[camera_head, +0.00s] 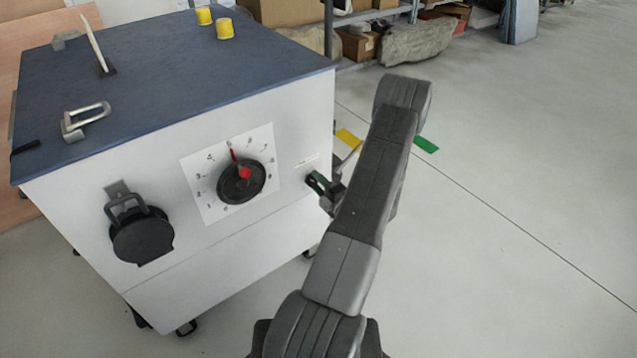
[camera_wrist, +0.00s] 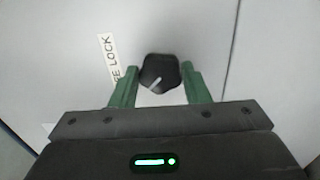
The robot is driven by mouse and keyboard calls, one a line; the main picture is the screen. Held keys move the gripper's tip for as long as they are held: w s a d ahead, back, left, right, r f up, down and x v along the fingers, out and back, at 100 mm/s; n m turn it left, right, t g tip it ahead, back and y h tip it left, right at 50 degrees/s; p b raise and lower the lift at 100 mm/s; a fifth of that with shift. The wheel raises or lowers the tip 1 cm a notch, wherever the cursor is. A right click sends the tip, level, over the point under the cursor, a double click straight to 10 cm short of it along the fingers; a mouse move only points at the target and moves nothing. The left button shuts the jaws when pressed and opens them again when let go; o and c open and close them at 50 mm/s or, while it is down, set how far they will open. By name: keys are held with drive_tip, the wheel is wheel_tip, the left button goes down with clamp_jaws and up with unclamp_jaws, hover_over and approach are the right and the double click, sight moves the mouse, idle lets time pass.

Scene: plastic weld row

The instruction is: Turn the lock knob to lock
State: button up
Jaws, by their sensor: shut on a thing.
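The lock knob (camera_wrist: 158,69) is small, black and lobed, with a white pointer line slanting to the lower left in the wrist view. It sits on the white cabinet face beside a white label (camera_wrist: 109,60), of which "RE LOCK" can be read. My gripper (camera_wrist: 159,70) has one green finger on each side of the knob and is shut on it. In the head view my gripper (camera_head: 319,184) is at the right part of the cabinet's front, and its fingers and arm mostly hide the knob there.
The cabinet (camera_head: 90,185) carries a large dial (camera_head: 240,183) with a red pointer left of my gripper, and a black round cover (camera_head: 142,237) further left. A clamp (camera_head: 84,119) and yellow caps (camera_head: 225,28) are on its blue top. The floor to the right is open.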

idle(0.4)
drive_tip(key=o, duration=1)
drive_tip(key=p+v, duration=0.1)
drive_tip(key=v, duration=1.3)
drive_tip(key=shift+w+a, duration=0.1)
drive_tip(key=shift+w, duration=0.05)
drive_tip(key=b+x, duration=0.1)
drive_tip(key=x, duration=1.2)
drive_tip(key=shift+w+a, duration=0.2)
drive_tip(key=shift+w, duration=0.05)
